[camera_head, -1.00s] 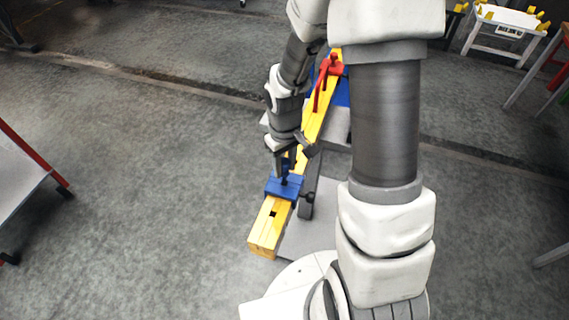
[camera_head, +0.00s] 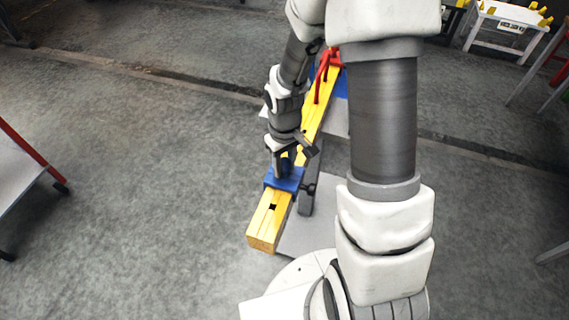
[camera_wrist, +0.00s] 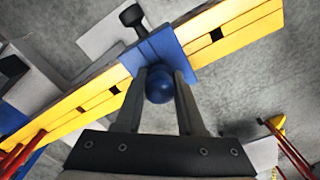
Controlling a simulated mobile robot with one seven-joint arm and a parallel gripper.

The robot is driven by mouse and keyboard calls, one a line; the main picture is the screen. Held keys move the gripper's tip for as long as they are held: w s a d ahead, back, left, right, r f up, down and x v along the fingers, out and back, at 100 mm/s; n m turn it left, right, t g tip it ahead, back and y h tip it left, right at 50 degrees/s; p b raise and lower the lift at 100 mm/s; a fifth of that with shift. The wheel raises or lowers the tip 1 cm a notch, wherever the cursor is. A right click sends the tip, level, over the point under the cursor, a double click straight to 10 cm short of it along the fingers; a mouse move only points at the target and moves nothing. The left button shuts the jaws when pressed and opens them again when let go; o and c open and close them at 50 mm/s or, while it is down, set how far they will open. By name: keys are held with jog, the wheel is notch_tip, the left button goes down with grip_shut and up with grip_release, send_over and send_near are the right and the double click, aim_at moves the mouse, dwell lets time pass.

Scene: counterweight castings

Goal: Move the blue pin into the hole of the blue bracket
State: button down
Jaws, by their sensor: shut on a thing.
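The blue bracket (camera_head: 284,180) sits around the yellow beam near its front end, with a dark knob at its side. In the wrist view the blue bracket (camera_wrist: 170,48) crosses the beam just beyond my fingertips. The blue pin shows there as a round blue head (camera_wrist: 159,88) between my fingers. My gripper (camera_head: 284,166) is shut on the pin and points down at the bracket's top; it also shows in the wrist view (camera_wrist: 166,76). The pin's lower end and the bracket's hole are hidden, so I cannot tell how deep the pin sits.
The yellow beam (camera_head: 264,228) has dark square holes and runs away from my base. A red clamp (camera_head: 327,66) stands at its far end. A grey-topped cart with a red edge (camera_head: 35,158) is at the left. The floor left of the beam is clear.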

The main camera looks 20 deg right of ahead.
jog(key=shift+c, duration=2.2)
grip_release()
jog(key=shift+r, duration=0.1)
notch_tip(320, 180, up, 17)
jog(key=shift+r+p, duration=0.15)
jog(key=shift+p, duration=0.25)
